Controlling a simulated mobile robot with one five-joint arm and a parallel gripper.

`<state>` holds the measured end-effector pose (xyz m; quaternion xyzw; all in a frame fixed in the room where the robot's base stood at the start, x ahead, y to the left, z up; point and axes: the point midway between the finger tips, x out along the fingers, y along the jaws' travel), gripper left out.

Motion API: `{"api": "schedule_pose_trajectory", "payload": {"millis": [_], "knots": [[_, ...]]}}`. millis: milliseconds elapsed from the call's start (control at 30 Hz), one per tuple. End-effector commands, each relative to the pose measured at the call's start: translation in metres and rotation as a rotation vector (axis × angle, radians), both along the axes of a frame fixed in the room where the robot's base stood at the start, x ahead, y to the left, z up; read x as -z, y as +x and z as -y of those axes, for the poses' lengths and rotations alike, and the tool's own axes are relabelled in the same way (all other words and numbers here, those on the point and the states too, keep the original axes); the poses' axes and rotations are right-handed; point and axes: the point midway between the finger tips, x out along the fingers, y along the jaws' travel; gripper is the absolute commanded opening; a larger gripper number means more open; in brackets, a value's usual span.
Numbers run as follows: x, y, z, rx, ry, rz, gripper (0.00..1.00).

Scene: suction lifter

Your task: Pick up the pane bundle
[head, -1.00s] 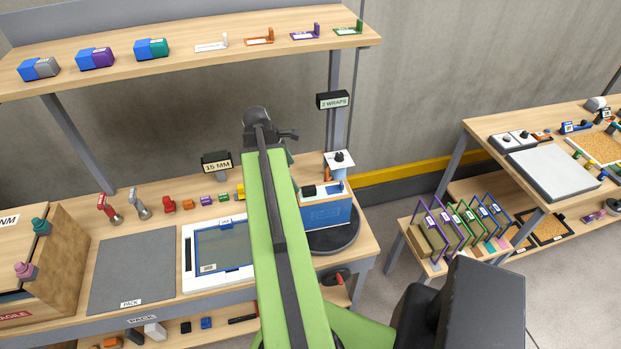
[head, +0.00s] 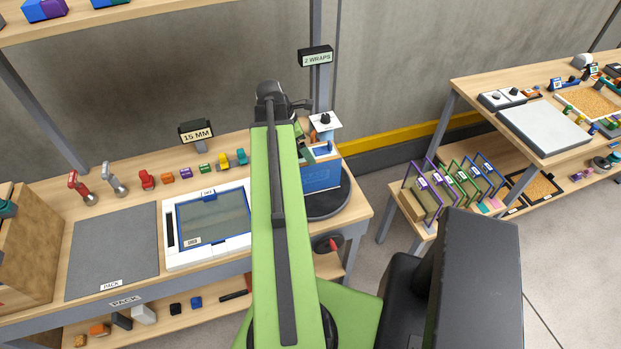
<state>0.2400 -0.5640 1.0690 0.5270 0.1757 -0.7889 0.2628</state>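A flat grey-green pane with a blue edge and small labels, which looks like the pane bundle (head: 213,221), lies in a white frame (head: 177,258) on the bench. No label that I can read names it as the bundle. My green arm stretches forward over the bench to the right of the white frame. My gripper (head: 303,146) is mostly hidden behind the far end of the arm, near a blue box (head: 321,178) on a black turntable (head: 336,202). Its fingers do not show clearly, and nothing can be seen held in it.
A grey pack mat (head: 115,250) lies left of the frame. Small coloured clamps and blocks line the bench's back. "15 MM" (head: 196,132) and "2 WRAPS" (head: 316,57) signs stand behind. A second bench (head: 470,100) stands right, with a rack of coloured frames (head: 433,190) below; floor lies between.

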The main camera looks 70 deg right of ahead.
Motion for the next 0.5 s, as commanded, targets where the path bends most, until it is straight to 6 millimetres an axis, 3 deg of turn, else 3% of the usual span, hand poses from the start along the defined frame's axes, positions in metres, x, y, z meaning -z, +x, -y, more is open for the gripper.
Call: {"api": "schedule_pose_trajectory", "payload": {"millis": [233,500], "knots": [[0.010,-0.003,0.001,0.000,0.000,0.000,1.00],[0.053,-0.015,0.004,0.002,-0.001,0.000,1.00]]}}
